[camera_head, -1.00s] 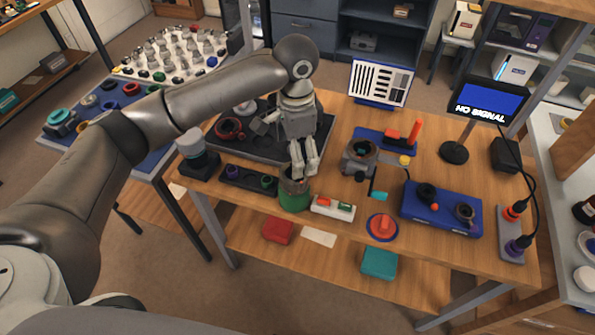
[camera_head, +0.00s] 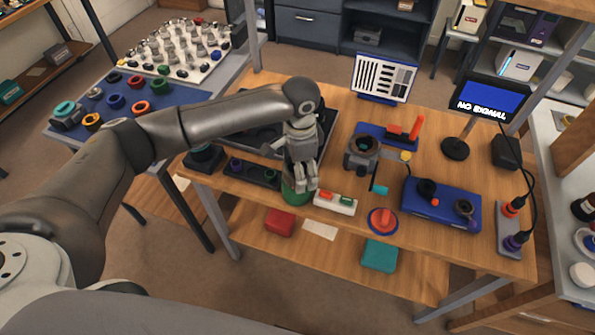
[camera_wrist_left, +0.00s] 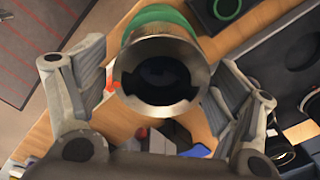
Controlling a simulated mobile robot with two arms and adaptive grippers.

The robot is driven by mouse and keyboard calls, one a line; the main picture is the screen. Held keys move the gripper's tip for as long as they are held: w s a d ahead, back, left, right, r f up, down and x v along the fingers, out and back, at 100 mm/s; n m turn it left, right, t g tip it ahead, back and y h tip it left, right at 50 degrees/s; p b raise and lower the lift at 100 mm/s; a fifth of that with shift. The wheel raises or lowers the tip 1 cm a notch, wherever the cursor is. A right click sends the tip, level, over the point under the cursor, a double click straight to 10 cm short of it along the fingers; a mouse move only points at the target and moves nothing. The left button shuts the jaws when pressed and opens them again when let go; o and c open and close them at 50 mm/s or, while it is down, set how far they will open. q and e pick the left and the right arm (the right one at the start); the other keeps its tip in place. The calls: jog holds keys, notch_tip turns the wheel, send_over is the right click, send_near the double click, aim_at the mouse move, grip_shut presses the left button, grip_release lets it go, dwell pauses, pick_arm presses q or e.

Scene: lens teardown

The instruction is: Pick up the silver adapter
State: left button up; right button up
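A silver hollow cylinder (camera_wrist_left: 162,85) with a dark bore, which looks like the silver adapter, shows in the left wrist view. It sits in line with a green cylindrical part (camera_wrist_left: 160,18), also seen at the table's front edge in the head view (camera_head: 292,195). My left gripper (camera_head: 303,188) is down over that part and hides most of the silver in the head view. In the wrist view, the left gripper's (camera_wrist_left: 163,95) fingers stand apart on both sides of the silver cylinder, with narrow gaps showing. My right gripper is not in view.
A grey round fixture (camera_head: 362,150), a red knob on a blue disc (camera_head: 382,220) and a blue block (camera_head: 440,205) are farther right.

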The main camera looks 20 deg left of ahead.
pick_arm(q)
jog(key=c, duration=0.9)
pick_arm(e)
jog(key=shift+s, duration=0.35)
pick_arm(q)
jog(key=shift+r, duration=0.1)
